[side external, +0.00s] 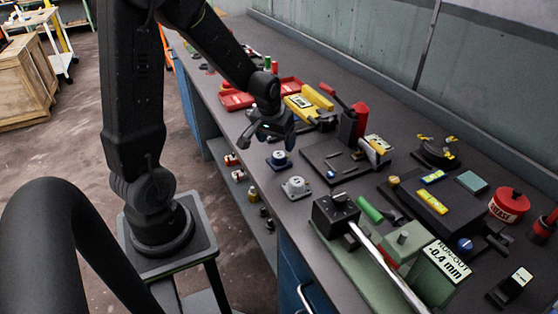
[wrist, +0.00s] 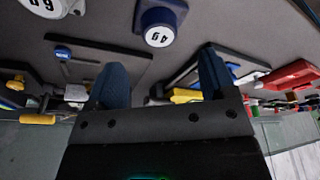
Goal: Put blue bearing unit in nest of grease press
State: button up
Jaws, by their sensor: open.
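The blue bearing unit (side external: 279,159) sits upright on the dark bench near its front edge. It has a blue square base and a white round top. In the wrist view the blue unit (wrist: 160,20) shows a number on its top, above the gap between the fingers. My gripper (side external: 274,132) is open and empty, above and slightly left of the unit and apart from it. Both fingers of my gripper (wrist: 162,62) show spread in the wrist view. A black press with a red lever and red cylinder (side external: 360,118), apparently the grease press, stands at right on a dark plate. Its nest is unclear.
A grey-white bearing unit (side external: 296,187) sits close to the blue one. A black fixture on a green base (side external: 335,212) stands in front. Yellow and red trays (side external: 305,104) lie behind my gripper. A red grease can (side external: 509,205) stands at far right.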

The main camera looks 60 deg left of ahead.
aim_at(279, 154)
jog(key=shift+x, duration=2.95)
jog(key=shift+s, duration=0.1)
jog(key=shift+r, duration=0.15)
jog(key=c, duration=1.4)
